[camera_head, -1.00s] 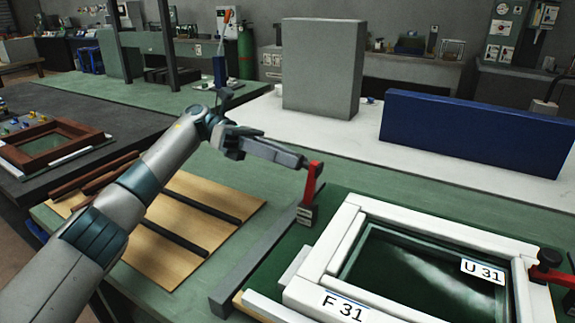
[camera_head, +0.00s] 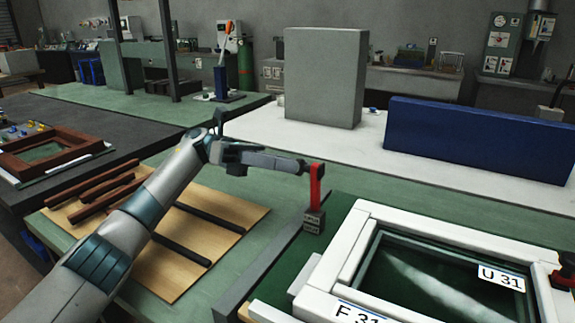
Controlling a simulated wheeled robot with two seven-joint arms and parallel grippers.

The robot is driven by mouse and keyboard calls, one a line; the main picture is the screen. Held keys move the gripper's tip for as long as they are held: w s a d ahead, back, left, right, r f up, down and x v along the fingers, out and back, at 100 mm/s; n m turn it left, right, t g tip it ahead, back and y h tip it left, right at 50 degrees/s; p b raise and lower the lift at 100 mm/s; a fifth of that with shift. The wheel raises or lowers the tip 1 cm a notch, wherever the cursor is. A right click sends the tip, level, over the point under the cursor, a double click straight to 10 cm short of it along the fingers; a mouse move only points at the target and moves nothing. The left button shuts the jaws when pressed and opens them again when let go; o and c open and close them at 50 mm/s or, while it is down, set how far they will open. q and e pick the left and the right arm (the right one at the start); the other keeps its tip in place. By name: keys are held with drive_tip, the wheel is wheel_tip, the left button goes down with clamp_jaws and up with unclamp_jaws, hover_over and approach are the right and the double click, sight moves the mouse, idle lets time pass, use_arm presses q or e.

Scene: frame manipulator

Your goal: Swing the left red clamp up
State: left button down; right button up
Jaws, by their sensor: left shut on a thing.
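The left red clamp (camera_head: 317,187) stands nearly upright on its small dark base block (camera_head: 314,221), at the far left corner of the green fixture board. My left gripper (camera_head: 306,167) comes in from the left and is shut on the top end of the red clamp. Its fingertips partly hide the clamp's top. A second red clamp (camera_head: 565,278) shows at the right edge, partly cut off. My right gripper is not in view.
A white frame (camera_head: 345,247) labelled U 31 and F 31 lies on the green board right of the clamp. A wooden board (camera_head: 215,210) with dark strips lies left. A grey box (camera_head: 325,75) and a blue panel (camera_head: 478,138) stand behind.

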use_arm(q)
drive_tip(key=c, duration=1.4)
unclamp_jaws()
drive_tip(key=shift+w+a, duration=0.1)
drive_tip(key=b+v, duration=0.1)
drive_tip(key=v, duration=0.6)
drive_tip(key=shift+a, duration=0.15)
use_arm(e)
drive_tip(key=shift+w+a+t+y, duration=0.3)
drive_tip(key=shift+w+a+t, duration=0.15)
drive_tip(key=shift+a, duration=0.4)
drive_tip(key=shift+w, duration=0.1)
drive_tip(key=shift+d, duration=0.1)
